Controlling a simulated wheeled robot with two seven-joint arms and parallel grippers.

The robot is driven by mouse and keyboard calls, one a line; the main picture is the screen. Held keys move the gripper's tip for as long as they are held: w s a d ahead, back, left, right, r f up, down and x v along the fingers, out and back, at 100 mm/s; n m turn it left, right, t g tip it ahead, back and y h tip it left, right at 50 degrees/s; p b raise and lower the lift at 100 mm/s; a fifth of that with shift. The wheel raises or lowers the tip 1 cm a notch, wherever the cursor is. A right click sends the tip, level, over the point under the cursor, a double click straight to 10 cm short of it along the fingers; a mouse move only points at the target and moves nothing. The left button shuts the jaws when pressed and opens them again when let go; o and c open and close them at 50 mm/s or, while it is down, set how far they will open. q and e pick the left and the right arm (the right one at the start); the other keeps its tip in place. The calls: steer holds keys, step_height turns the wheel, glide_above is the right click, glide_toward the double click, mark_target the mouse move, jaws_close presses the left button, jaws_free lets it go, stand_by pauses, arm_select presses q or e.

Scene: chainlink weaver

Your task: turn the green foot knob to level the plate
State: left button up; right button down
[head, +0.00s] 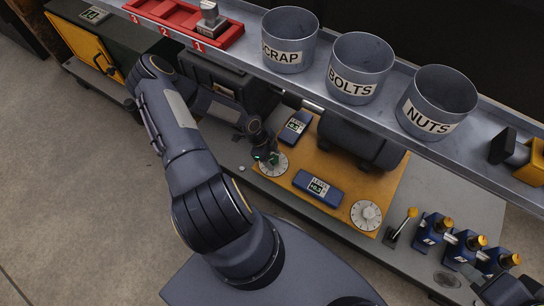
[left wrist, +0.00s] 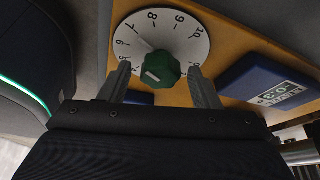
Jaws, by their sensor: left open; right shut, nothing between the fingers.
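The green foot knob (left wrist: 160,67) stands at the centre of a white numbered dial (left wrist: 188,30), with a pale mark on its face. The dial (head: 272,170) also shows in the head view, at the left corner of the tan plate (head: 345,168). My left gripper (head: 264,155) is over it. In the left wrist view its open fingers (left wrist: 162,82) stand either side of the knob, with gaps visible. A blue level box (head: 318,188) seems to read +0.3; a second level box (head: 294,127) is hard to read.
A second white dial (head: 366,215) sits at the plate's right corner. A dark cylinder (head: 358,140) lies over the plate's back. The shelf above holds bins labelled SCRAP (head: 289,42), BOLTS (head: 358,70) and NUTS (head: 436,103). Several blue yellow-topped units (head: 462,247) stand at right.

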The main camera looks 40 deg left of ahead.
arm_select(q)
steer(key=c, duration=1)
steer(key=shift+w+a+f+m+g+b, duration=0.1)
steer(key=shift+m+g+b, duration=0.25)
steer(key=shift+m, duration=0.35)
steer(key=shift+m+g, duration=0.25)
steer(key=shift+m, duration=0.35)
steer(key=o, duration=1)
steer(key=p+v, duration=0.2)
steer(key=v, duration=0.6)
steer(key=shift+p, duration=0.3)
